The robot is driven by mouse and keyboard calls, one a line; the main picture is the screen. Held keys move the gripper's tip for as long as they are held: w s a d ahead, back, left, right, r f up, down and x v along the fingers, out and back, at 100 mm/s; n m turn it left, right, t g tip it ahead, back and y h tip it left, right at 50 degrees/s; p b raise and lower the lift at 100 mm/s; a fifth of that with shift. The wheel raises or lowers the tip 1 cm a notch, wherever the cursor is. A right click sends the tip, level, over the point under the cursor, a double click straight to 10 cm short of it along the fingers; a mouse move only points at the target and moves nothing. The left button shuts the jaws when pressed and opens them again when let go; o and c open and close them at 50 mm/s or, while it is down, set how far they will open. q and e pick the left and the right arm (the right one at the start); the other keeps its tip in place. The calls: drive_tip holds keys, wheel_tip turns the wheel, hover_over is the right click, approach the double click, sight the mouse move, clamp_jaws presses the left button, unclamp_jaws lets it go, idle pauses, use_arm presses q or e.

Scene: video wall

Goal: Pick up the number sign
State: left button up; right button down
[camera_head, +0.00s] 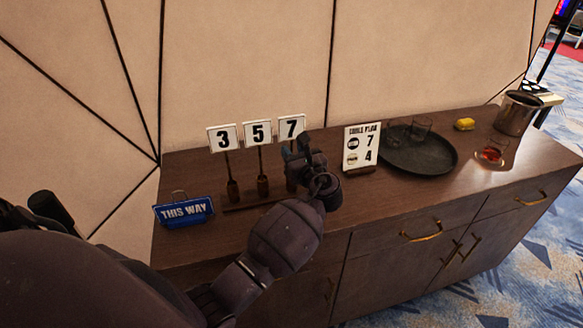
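Three white number signs stand on wooden stems in a row on the sideboard: a 3 (223,138), a 5 (257,133) and a 7 (292,127). Their stems rise from a dark wooden base (238,205). My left gripper (297,150) is at the sign with the 7, in front of its stem and just below its plate. My wrist hides the lower part of that stem. The fingers are small and dark, so I cannot tell whether they are open or touch the stem. My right gripper does not show.
A blue THIS WAY sign (184,211) stands left on the sideboard (480,195). Right of my gripper are a white card (361,148), a round black tray (430,160) with glasses, a yellow item (464,124), a glass with red content (492,153) and a metal bucket (517,114).

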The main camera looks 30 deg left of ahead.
use_arm(q)
drive_tip(key=x, duration=0.3)
drive_tip(key=shift+w+a, duration=0.1)
drive_tip(key=shift+a, duration=0.1)
clamp_jaws()
